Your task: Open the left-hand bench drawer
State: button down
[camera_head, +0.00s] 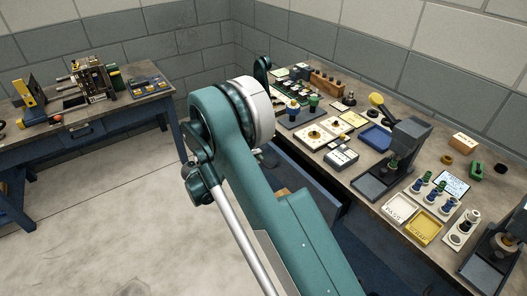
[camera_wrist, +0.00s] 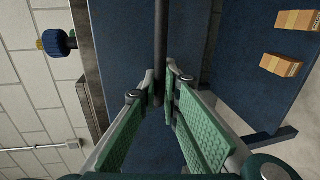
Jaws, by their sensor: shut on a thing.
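The dark blue drawer front (camera_wrist: 125,45) fills the upper middle of the wrist view, close to the grey bench edge. A dark bar handle (camera_wrist: 161,40) runs down across it. My gripper (camera_wrist: 160,88), with green ribbed pads, is shut on the lower end of this handle. In the head view the left-hand drawer (camera_head: 318,182) shows as a dark blue part under the front edge of the bench, its right end appearing to stand out from the bench. My arm hides its left part, the handle and my gripper there. How far it is open I cannot tell.
The bench top (camera_head: 345,200) carries trays, a grey stand (camera_head: 408,148) and many small parts. Two orange-brown boxes (camera_wrist: 297,20) (camera_wrist: 281,65) lie on a blue surface lower down. Another bench (camera_head: 105,117) stands at the left. The floor between is clear.

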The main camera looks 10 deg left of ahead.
jog(key=f+v, duration=0.2)
jog(key=v, duration=0.8)
jog(key=f+v, duration=0.2)
jog(key=v, duration=0.9)
jog(key=shift+s+a+f, duration=0.2)
jog(key=shift+s+a, duration=0.3)
jog(key=shift+a, duration=0.05)
jog(key=c, duration=2.8)
grip_release()
jog(key=shift+s+a, duration=0.1)
jog(key=v, duration=1.1)
jog(key=shift+s+a, duration=0.25)
